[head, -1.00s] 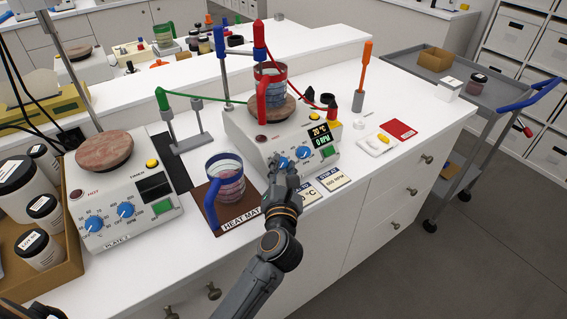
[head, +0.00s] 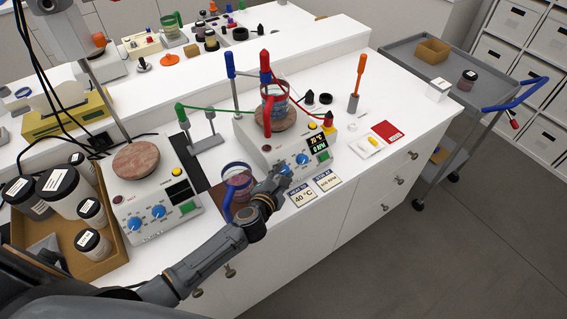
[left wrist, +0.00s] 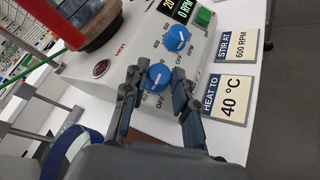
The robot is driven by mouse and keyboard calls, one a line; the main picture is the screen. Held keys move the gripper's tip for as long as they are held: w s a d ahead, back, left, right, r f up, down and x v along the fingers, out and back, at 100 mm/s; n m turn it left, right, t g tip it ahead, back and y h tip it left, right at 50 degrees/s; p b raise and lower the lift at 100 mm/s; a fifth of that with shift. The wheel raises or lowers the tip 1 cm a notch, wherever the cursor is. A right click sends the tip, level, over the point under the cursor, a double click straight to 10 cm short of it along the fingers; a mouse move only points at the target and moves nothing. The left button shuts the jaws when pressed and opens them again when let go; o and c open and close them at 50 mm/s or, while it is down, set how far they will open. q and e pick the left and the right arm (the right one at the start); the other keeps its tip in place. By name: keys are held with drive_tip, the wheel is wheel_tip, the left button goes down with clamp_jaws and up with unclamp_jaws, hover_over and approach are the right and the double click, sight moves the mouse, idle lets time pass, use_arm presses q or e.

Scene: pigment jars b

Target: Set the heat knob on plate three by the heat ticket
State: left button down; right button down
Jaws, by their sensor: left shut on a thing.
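Plate three is the white hot plate (head: 250,140) with a round brown top and a lit display (head: 318,147). My left gripper (head: 283,173) is at its front, shut on the blue heat knob (left wrist: 157,77), one finger on each side of it. The left gripper also shows in the left wrist view (left wrist: 158,82). The knob's white mark is too small to read surely. The heat ticket (head: 303,197) reads 40 °C; it also shows in the left wrist view (left wrist: 228,97). The right gripper is not in view.
The blue stir knob (head: 302,159) is close beside the heat knob. The stir ticket (head: 327,181) reads 600 RPM. A blue-handled glass beaker (head: 238,182) stands on the brown mat, just left of my gripper. Plate two (head: 155,205) is further left.

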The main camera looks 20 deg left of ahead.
use_arm(q)
drive_tip(key=shift+a+r+m+g+h+p, duration=0.1)
drive_tip(key=shift+m+g+h+p, duration=0.2)
drive_tip(key=shift+m, duration=0.3)
drive_tip(key=shift+m+g, duration=0.3)
drive_tip(key=c, duration=1.1)
unclamp_jaws()
drive_tip(key=shift+o, duration=0.2)
drive_tip(key=v, duration=1.2)
